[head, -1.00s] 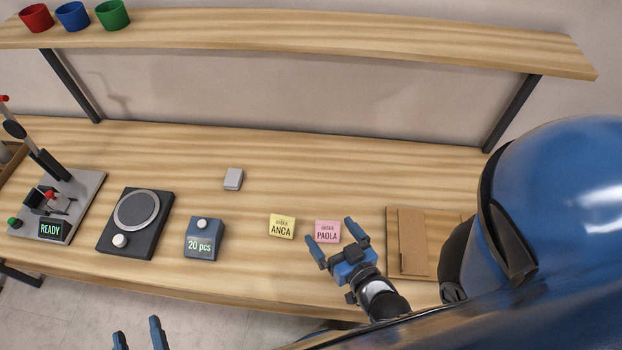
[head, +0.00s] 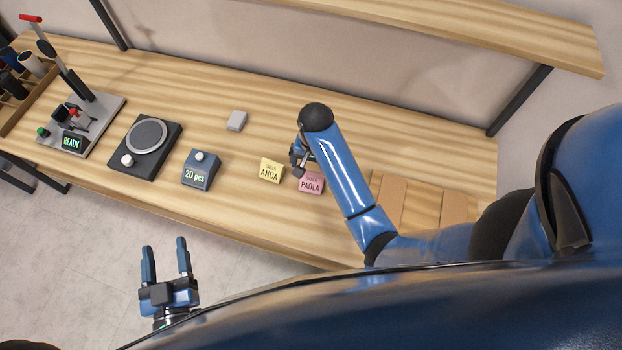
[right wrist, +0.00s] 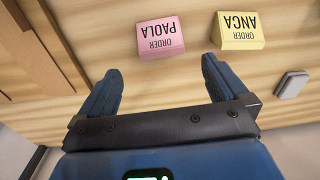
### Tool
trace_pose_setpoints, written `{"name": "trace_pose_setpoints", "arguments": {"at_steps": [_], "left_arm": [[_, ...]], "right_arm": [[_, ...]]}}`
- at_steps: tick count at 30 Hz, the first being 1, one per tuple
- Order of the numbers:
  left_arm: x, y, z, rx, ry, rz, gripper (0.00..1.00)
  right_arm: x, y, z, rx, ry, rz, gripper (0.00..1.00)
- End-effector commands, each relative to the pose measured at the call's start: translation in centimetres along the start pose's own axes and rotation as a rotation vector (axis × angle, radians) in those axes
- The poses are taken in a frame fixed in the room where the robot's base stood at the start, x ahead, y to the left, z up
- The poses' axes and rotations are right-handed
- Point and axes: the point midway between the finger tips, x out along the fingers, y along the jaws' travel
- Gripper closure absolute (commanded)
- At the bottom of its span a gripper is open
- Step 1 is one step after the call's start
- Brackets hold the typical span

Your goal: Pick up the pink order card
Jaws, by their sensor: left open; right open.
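The pink order card (head: 311,185), marked PAOLA, lies on the wooden table beside the yellow card (head: 270,171), marked ANCA. My right gripper (head: 299,160) is above the table at the pink card's far side, and my right arm partly covers the card's upper edge. In the right wrist view, my right gripper (right wrist: 163,85) is open and empty. The pink card (right wrist: 160,37) lies beyond its fingertips, roughly between them, with the yellow card (right wrist: 240,31) to the right. My left gripper (head: 165,262) is open and empty in front of the table, over the floor.
A light grey block (head: 236,121) lies behind the cards. A 20 pcs counter box (head: 200,170), a dark round-plate device (head: 146,143) and a READY station (head: 85,125) stand to the left. Brown cardboard (head: 388,201) lies to the right. A shelf (head: 500,36) hangs above.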

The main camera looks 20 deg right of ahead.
Motion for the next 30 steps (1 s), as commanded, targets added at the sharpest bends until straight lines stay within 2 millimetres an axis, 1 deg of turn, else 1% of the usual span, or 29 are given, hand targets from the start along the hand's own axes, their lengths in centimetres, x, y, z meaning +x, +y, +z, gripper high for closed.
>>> {"name": "trace_pose_setpoints", "arguments": {"at_steps": [2,4,12,15,20,23,30], "left_arm": [[0.0,0.0,-0.2,0.0,0.0,0.0,0.39],[0.0,0.0,-0.2,0.0,0.0,0.0,0.39],[0.0,0.0,-0.5,0.0,0.0,0.0,0.39],[0.0,0.0,-0.5,0.0,0.0,0.0,0.39],[0.0,0.0,-0.7,0.0,0.0,0.0,0.39],[0.0,0.0,-1.0,0.0,0.0,0.0,0.39],[0.0,0.0,-1.5,0.0,0.0,0.0,0.39]], "right_arm": [[-0.2,-0.1,0.0,0.008,-0.02,0.017,0.0],[0.2,-0.2,0.1,0.012,-0.03,0.026,0.0],[3.7,-0.1,0.2,0.013,-0.032,0.028,0.0],[4.5,-0.1,0.2,0.013,-0.031,0.027,0.0],[5.1,-0.1,0.2,0.012,-0.03,0.026,0.0],[5.7,-0.2,0.2,0.012,-0.031,0.027,0.0],[8.5,-0.4,0.2,0.011,-0.031,0.027,0.0]]}}
